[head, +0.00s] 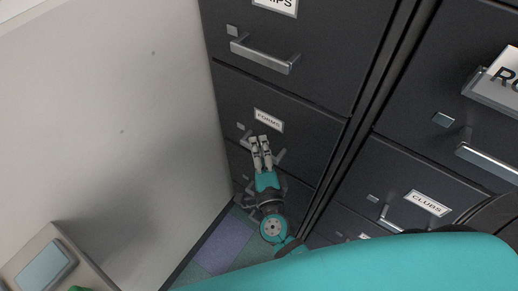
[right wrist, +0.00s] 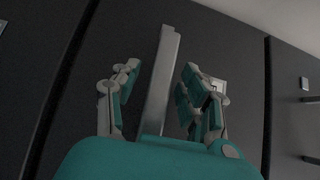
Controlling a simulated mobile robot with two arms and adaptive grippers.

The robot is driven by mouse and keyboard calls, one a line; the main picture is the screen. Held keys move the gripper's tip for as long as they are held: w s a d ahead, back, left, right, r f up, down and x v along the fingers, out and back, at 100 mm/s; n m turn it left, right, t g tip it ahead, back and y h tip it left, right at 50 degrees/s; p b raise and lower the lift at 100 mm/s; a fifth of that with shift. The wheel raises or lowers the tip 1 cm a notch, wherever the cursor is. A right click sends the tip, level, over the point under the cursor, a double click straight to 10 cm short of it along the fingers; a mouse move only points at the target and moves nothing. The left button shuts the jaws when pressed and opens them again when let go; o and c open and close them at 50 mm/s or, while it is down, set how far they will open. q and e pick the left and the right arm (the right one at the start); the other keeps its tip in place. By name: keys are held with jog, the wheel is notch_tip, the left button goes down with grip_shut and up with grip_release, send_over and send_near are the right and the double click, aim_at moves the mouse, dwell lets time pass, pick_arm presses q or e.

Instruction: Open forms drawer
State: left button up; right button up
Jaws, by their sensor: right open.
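The forms drawer (head: 312,130) is a dark cabinet front with a white "FORMS" label (head: 268,120), and it looks closed. Its metal handle (head: 280,156) is partly hidden behind my right gripper (head: 261,142) in the head view. In the right wrist view, the handle bar (right wrist: 163,75) runs lengthwise between the two spread fingers of my right gripper (right wrist: 160,88). The fingers are open, with a gap to the bar on each side. Whether the bar is deep between the fingers I cannot tell. My left gripper is not in view.
Another drawer with a handle (head: 264,56) is above. A second dark cabinet with a "CLUBS" drawer (head: 395,190) stands to the right. A pale wall or panel (head: 110,120) stands close on the left. A strip of floor (head: 222,245) shows below.

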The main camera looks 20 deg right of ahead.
grip_shut()
jog(key=shift+s+f, duration=0.1)
jog(key=shift+s, duration=0.05)
dwell(0.4)
